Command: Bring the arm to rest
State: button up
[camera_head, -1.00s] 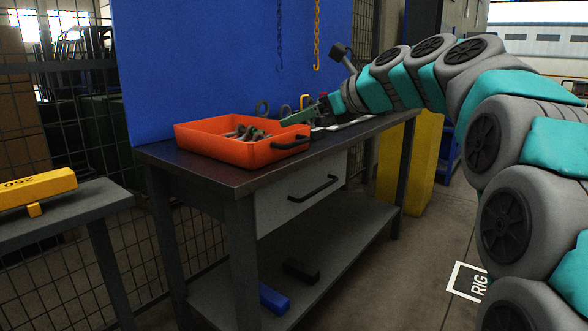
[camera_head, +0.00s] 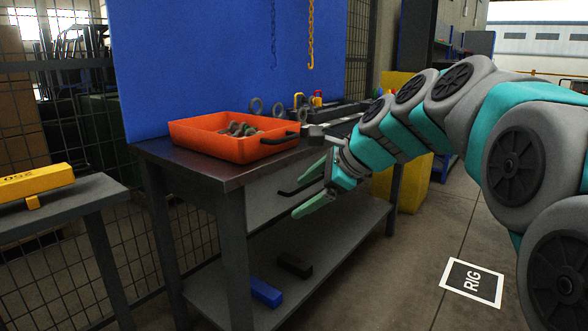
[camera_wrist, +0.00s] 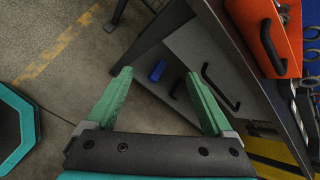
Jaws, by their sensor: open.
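My gripper (camera_head: 318,190) is open and empty, with its two green fingers spread apart in front of the workbench drawer.
The workbench (camera_head: 215,172) carries an orange tray (camera_head: 205,148) of metal parts. Blue (camera_head: 266,292) and black (camera_head: 295,265) blocks lie on its lower shelf. A yellow beam (camera_head: 38,184) rests on a side stand at left. Floor around the RIG sign (camera_head: 490,290) is clear.

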jog(key=s+d+f+n+g+h, duration=0.2)
jog(key=s+d+f+n, duration=0.2)
jog(key=s+f, duration=0.4)
jog(key=s+d+f+n+g+h, duration=0.2)
jog(key=s+f+n, duration=0.5)
jog(key=s, duration=0.8)
jog(key=s+d+f+n+g+h, duration=0.3)
jog(key=s+d+f+n, duration=0.3)
jog(key=s+f, duration=0.4)
jog(key=shift+s+f+g, duration=0.15)
jog(key=shift+s+g, duration=0.15)
jog(key=shift+s, duration=0.35)
